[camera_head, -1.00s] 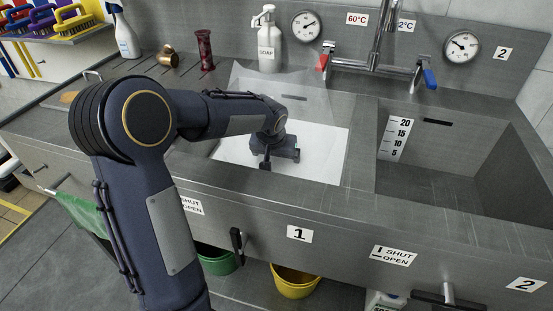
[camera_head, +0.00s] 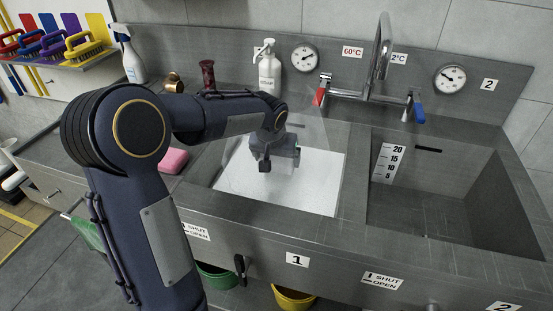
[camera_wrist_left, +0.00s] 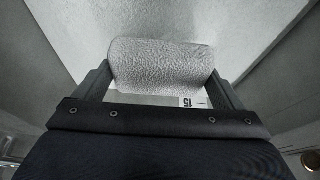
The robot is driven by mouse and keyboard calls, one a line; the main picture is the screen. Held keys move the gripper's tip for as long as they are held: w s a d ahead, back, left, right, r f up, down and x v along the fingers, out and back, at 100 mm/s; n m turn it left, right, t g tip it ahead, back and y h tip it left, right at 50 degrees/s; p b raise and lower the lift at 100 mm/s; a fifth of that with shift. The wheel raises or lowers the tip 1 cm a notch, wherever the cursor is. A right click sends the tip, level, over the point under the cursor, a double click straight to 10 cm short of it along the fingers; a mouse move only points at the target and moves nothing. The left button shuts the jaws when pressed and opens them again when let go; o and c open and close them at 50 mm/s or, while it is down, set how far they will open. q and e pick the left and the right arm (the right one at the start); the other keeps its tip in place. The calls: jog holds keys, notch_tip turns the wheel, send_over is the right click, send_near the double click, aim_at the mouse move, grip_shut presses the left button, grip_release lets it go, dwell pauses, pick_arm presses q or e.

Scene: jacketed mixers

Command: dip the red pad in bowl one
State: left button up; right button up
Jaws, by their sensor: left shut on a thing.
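My left gripper (camera_head: 279,160) is over basin one, the left basin marked 1, whose front rim (camera_head: 270,205) shows in the head view. In the left wrist view the gripper (camera_wrist_left: 160,85) is shut on a pale grey-white, rough-surfaced pad (camera_wrist_left: 160,62); no red shows on it. A pink pad (camera_head: 173,160) lies on the counter left of the basin, partly hidden by my left arm. My right gripper is not in view.
Basin two (camera_head: 440,200), at the right, looks empty. A spray bottle (camera_head: 132,60) stands at the back left.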

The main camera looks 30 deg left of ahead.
pick_arm(q)
notch_tip(320, 180, up, 13)
jog(key=p, duration=0.9)
jog(key=shift+f, duration=0.15)
dwell(0.9)
